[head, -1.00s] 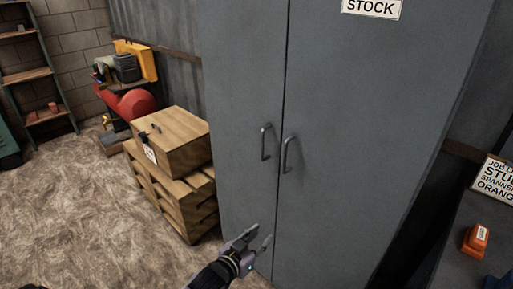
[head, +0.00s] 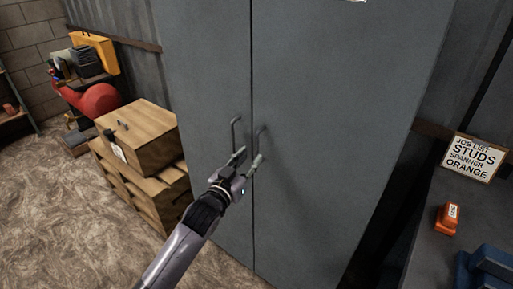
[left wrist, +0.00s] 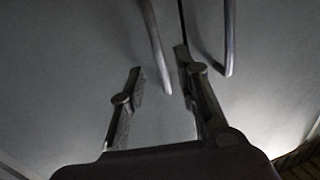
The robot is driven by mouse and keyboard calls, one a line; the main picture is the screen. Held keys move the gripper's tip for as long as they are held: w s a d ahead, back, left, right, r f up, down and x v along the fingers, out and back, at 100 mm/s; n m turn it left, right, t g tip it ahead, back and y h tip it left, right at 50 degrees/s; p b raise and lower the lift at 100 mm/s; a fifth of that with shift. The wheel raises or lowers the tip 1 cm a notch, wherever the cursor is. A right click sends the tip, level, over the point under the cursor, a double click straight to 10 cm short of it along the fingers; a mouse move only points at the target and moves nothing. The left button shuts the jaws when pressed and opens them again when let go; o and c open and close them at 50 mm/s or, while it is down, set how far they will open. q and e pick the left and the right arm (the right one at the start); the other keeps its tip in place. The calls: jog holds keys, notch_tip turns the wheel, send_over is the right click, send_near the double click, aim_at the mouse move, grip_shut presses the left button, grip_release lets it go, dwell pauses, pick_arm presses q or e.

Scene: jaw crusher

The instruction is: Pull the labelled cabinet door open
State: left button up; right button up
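The tall grey cabinet has a left door (head: 205,85) and a right door (head: 340,110). Only the bottom edge of the right door's label (head: 352,1) shows. The left handle (head: 235,132) is a bar; the right handle (head: 260,138) is partly hidden by my gripper. Another handle (left wrist: 229,40) is outside the right finger. My right gripper is not in view.
A wooden box (head: 140,135) on a crate (head: 150,195) stands left of the cabinet, near a red machine (head: 95,98). Right of it is a dark bench (head: 425,240) with a job sign (head: 474,158), an orange item (head: 447,219) and a blue object (head: 490,265).

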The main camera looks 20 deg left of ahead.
aim_at(256, 150)
pick_arm(q)
jog(key=w, duration=0.5)
jog(key=shift+w+d, duration=0.25)
jog(key=shift+d, duration=0.15)
jog(key=shift+c, duration=0.5)
grip_shut()
